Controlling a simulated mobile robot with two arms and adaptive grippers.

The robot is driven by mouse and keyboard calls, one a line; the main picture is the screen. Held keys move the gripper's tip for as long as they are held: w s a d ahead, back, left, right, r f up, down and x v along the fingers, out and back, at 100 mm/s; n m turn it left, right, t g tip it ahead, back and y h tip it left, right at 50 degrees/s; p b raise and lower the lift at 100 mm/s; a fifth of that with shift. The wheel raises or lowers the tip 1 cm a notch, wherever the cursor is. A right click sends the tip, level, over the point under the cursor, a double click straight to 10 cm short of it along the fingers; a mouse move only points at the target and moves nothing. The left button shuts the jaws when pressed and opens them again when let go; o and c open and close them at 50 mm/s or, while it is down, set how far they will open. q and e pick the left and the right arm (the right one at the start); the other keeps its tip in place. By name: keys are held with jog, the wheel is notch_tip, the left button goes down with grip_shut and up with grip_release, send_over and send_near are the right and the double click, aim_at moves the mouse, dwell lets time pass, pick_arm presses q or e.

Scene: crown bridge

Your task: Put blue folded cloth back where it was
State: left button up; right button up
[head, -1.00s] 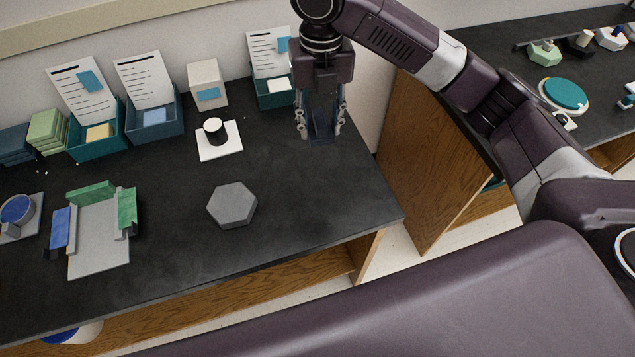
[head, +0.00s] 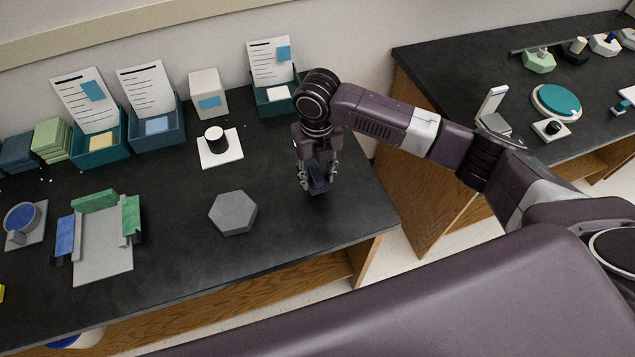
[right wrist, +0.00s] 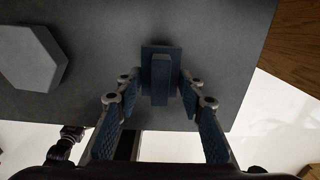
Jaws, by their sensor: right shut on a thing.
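My right gripper (head: 318,172) is above the right end of the black bench. It is shut on a small dark blue piece (head: 319,187), which I take to be the blue folded cloth. In the right wrist view the dark blue piece (right wrist: 161,78) shows at the fingertips (right wrist: 160,92) as a flat part with a narrow raised block on it. I cannot tell how far it is above the bench. A stack of dark blue folded pieces (head: 17,152) lies at the far left. My left gripper is not in view.
A second bench (head: 470,70) stands to the right.

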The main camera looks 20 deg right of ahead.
aim_at(318, 186)
notch_tip(318, 186, down, 4)
jog(key=shift+r+p, duration=0.2)
jog(key=shift+p, duration=0.1)
jog(key=shift+f, duration=0.35)
jog(key=shift+f, duration=0.1)
jog(key=o, duration=1)
notch_tip(318, 186, up, 12)
jog(key=shift+r+b, duration=0.15)
jog(key=shift+b, duration=0.7)
